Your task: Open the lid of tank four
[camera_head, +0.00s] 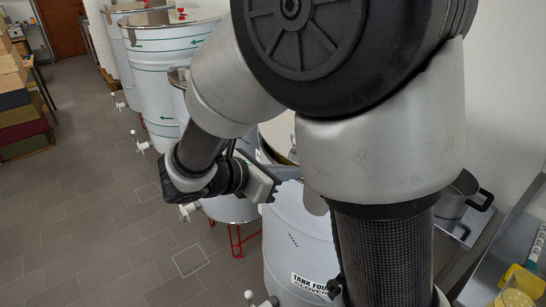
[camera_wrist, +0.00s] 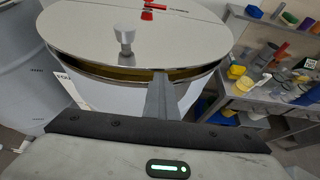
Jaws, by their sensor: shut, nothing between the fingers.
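Tank four (camera_head: 297,225) is a pale cylinder labelled "TANK FOUR CLOVER", partly hidden behind my arm in the head view. In the wrist view the tank wall (camera_wrist: 100,96) shows below its round steel lid (camera_wrist: 190,42). The lid has a grey knob (camera_wrist: 125,42) and a red fitting (camera_wrist: 147,13). A gap with a yellow-brown inside shows between the near lid edge and the tank rim, so the lid appears slightly raised there. My gripper (camera_wrist: 159,76) is shut and empty, its fingertips at this near edge; contact is unclear. It also shows in the head view (camera_head: 296,172).
Other tanks (camera_head: 165,75) with taps stand in a row behind. A pot (camera_head: 457,195) stands on the right. A bench (camera_wrist: 265,100) with coloured containers is on the right in the wrist view. Stacked boxes (camera_head: 22,120) are at far left. The tiled floor (camera_head: 90,220) at left is clear.

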